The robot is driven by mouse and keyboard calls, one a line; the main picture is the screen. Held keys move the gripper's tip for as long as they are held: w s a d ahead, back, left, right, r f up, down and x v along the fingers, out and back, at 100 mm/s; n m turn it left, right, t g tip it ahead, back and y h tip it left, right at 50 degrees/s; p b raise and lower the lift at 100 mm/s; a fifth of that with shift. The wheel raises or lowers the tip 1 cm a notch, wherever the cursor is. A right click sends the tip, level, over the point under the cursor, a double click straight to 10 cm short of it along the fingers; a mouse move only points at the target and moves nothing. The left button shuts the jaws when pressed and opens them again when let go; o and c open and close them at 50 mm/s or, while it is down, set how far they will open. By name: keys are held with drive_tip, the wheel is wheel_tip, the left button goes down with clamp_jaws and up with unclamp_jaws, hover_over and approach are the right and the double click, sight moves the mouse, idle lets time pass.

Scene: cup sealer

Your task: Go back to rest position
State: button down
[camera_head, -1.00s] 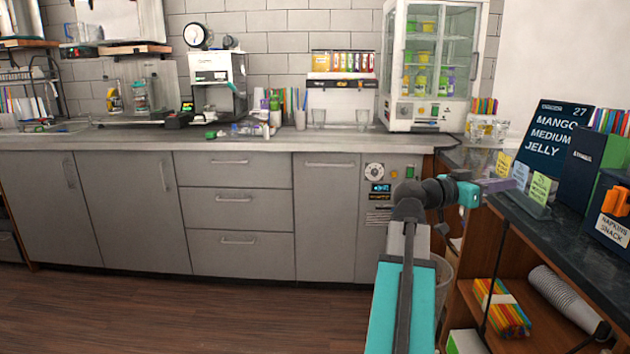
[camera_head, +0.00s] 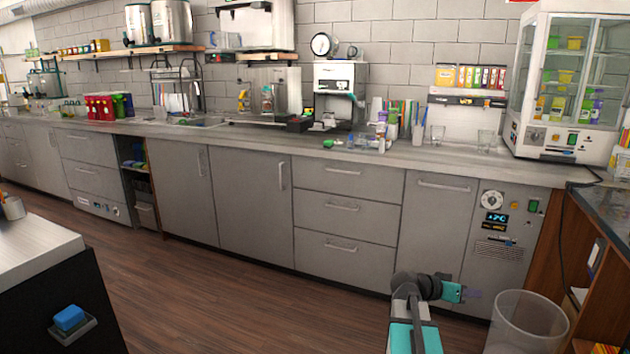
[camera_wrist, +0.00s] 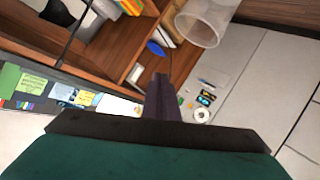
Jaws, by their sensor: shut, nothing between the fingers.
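My gripper (camera_head: 472,294) is low in the right part of the head view, at the end of my teal and grey arm. It shows against the grey cabinet front, left of a clear bin. In the wrist view, the dark purple fingers (camera_wrist: 162,88) are together with nothing between them. They point towards the wooden shelf unit (camera_wrist: 112,62) and the cabinet control panel (camera_wrist: 205,98). I cannot tell how far they are from these.
The clear bin (camera_head: 527,322) stands on the floor at lower right. A dark-sided table (camera_head: 60,290) with a pale top is at left. The long back counter (camera_head: 400,152) holds a white machine (camera_head: 340,78) and a glass display cabinet (camera_head: 572,85). Wooden floor (camera_head: 230,300) lies open between.

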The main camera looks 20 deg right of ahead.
drive_tip(key=w+a+f+n+t+y+p, duration=0.1)
drive_tip(key=w+a+f+n+y+p, duration=0.15)
drive_tip(key=a+f, duration=0.75)
drive_tip(key=w+a+f+n+y+p, duration=0.2)
drive_tip(key=a+f+n, duration=0.1)
drive_tip(key=a+f, duration=0.65)
drive_tip(key=s+a+f+n+y+p, duration=0.1)
drive_tip(key=s+a+f, duration=0.2)
drive_tip(key=a+f, duration=0.4)
drive_tip(key=s+a+f+n+y+p, duration=0.1)
drive_tip(key=s+a+f+n+y, duration=0.2)
drive_tip(key=a, duration=0.5)
drive_tip(key=s+a+f+n+g+y, duration=0.1)
drive_tip(key=s+a+f, duration=0.2)
drive_tip(key=s+a, duration=0.2)
drive_tip(key=s+a+f+n+g+y+p, duration=0.1)
drive_tip(key=s+a+f+n+g+y, duration=0.1)
drive_tip(key=s+a, duration=0.4)
drive_tip(key=s+a+f+n+g+y+p, duration=0.1)
drive_tip(key=s+a+f+y, duration=0.1)
drive_tip(key=s+a+f, duration=0.3)
drive_tip(key=s+a, duration=0.1)
drive_tip(key=a, duration=0.3)
drive_tip(key=shift+a+n, duration=0.15)
drive_tip(key=shift+n, duration=0.2)
drive_tip(key=shift+s, duration=0.1)
